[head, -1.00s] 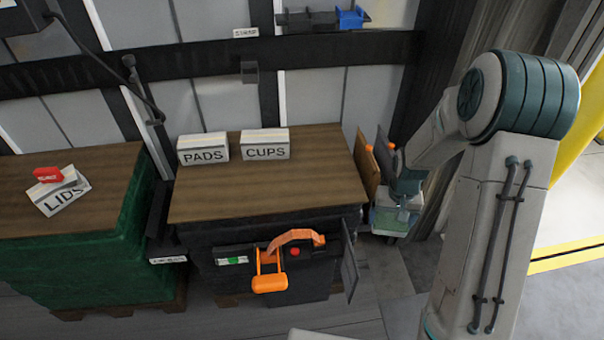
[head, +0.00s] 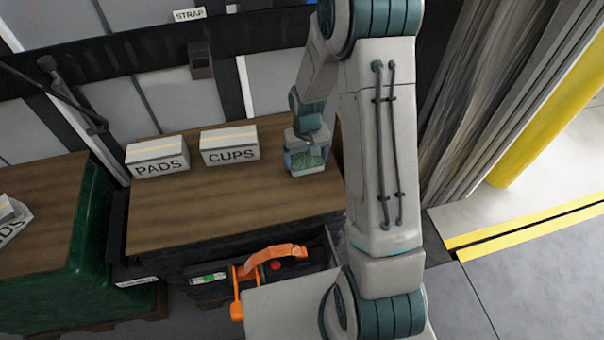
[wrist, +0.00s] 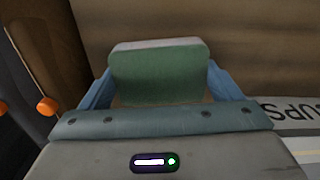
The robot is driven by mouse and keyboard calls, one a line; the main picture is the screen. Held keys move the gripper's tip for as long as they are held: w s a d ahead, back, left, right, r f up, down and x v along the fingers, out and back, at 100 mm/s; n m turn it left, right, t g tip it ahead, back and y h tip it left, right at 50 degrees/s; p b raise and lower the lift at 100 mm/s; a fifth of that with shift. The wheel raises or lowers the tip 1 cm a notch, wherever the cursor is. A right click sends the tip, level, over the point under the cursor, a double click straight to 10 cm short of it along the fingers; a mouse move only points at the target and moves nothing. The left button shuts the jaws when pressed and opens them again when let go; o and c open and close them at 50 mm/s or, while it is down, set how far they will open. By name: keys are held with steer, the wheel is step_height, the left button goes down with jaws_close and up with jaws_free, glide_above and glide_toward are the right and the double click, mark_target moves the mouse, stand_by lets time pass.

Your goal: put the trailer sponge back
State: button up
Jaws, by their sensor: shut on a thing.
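My gripper (wrist: 157,92) is shut on a green sponge (wrist: 160,75) with a pale top edge, seen between the blue fingers in the wrist view. In the head view the gripper (head: 307,166) is over the right part of a brown wooden top, to the right of the CUPS box, and a bit of the green sponge (head: 306,158) shows at its end. I cannot tell whether the sponge touches the wood. No place marked for a sponge can be read in view.
The PADS box (head: 158,157) and CUPS box (head: 230,145) stand on the wooden top (head: 200,210). An orange handle (head: 275,257) is at its front. A green-sided crate (head: 95,225) is at left. A STRAP label (head: 189,15) is on the wall.

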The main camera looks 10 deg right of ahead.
steer(key=shift+s+d+r+n, duration=0.15)
steer(key=shift+d+r+n, duration=0.15)
steer(key=shift+n, duration=0.2)
steer(key=s+d+r+n+p, duration=0.3)
steer(key=s+n, duration=0.4)
steer(key=n, duration=0.6)
steer(key=s+d+r+n, duration=0.3)
steer(key=s+r+n, duration=0.4)
steer(key=n, duration=0.6)
steer(key=w+a+f, duration=0.2)
steer(key=w, duration=0.1)
steer(key=w+a+f+b, duration=0.1)
steer(key=w+a+f, duration=0.1)
steer(key=f, duration=0.1)
steer(key=w+a+f+b, duration=0.1)
steer(key=w+a+f, duration=0.1)
steer(key=w+a, duration=0.1)
steer(key=shift+w+f, duration=0.3)
steer(key=shift+f, duration=0.1)
steer(key=shift+f+b, duration=0.35)
steer(key=shift+f, duration=1.6)
